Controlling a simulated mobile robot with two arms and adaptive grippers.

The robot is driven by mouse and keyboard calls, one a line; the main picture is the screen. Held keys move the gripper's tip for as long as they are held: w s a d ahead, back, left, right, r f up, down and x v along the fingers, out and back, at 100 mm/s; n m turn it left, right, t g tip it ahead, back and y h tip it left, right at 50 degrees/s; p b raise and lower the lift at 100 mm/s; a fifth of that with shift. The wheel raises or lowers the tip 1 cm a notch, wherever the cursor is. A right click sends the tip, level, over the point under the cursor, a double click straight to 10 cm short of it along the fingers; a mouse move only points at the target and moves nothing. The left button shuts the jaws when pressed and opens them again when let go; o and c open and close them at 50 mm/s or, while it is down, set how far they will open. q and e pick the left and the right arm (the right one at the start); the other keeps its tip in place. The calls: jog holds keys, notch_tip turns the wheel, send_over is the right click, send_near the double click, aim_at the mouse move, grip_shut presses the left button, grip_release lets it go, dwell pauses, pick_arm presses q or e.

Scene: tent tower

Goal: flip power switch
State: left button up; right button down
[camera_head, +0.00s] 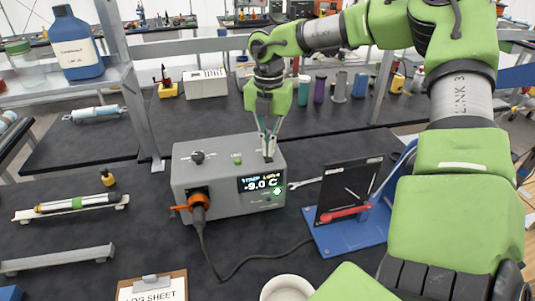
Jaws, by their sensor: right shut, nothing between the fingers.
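A grey control box (228,205) stands on the black bench, with a lit display (262,183) reading about -9.0 C on its front. Its top bears a black knob (197,157) at left, and a green button or light (237,159) in the middle. My right gripper (268,150) points down at the top right of the box, its fingers shut with nothing between them. The fingertips are at or just above a small dark part there, perhaps the power switch; the fingers partly hide it, and contact and switch position are unclear. My left gripper is out of view.
An orange-and-black plug (197,203) with a dark cable (225,278) sits at the box's front left. A blue stand with a dark panel (347,190) and red handle is close on the right. A wrench (304,183) lies between. A shelf post (130,80) rises behind left.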

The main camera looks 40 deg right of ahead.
aim_at(268, 159)
jog(key=shift+r+p, duration=1.1)
jog(key=shift+r, duration=1.75)
